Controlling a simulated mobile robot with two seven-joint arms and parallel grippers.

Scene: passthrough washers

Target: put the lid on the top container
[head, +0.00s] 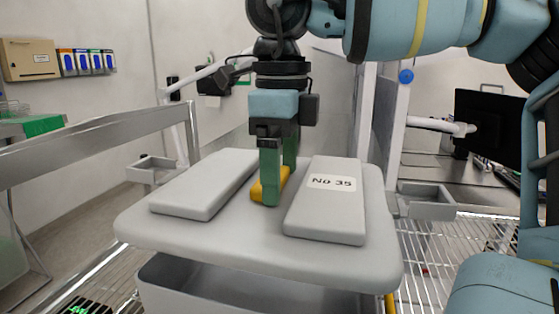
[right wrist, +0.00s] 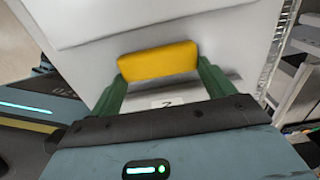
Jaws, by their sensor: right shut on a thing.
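The grey-white lid (head: 235,240) has two raised pads, a "No 35" label and a yellow handle (head: 262,190) in the middle. My right gripper (head: 277,190) points down and is shut on the yellow handle. In the right wrist view the handle (right wrist: 158,62) lies between the green fingers of the gripper (right wrist: 160,80). The lid is above a grey open container (head: 230,285) in the head view. A dark gap shows between the lid's front edge and the container, and the lid looks slightly turned relative to it. The far rim is hidden. My left gripper is not in view.
Wire-rack shelving (head: 450,245) lies under and right of the container. A metal rail (head: 90,140) runs along the left. A white frame post (head: 390,130) stands behind the lid, with grey trays (head: 425,202) beside it. A dark monitor (head: 488,125) is at the right.

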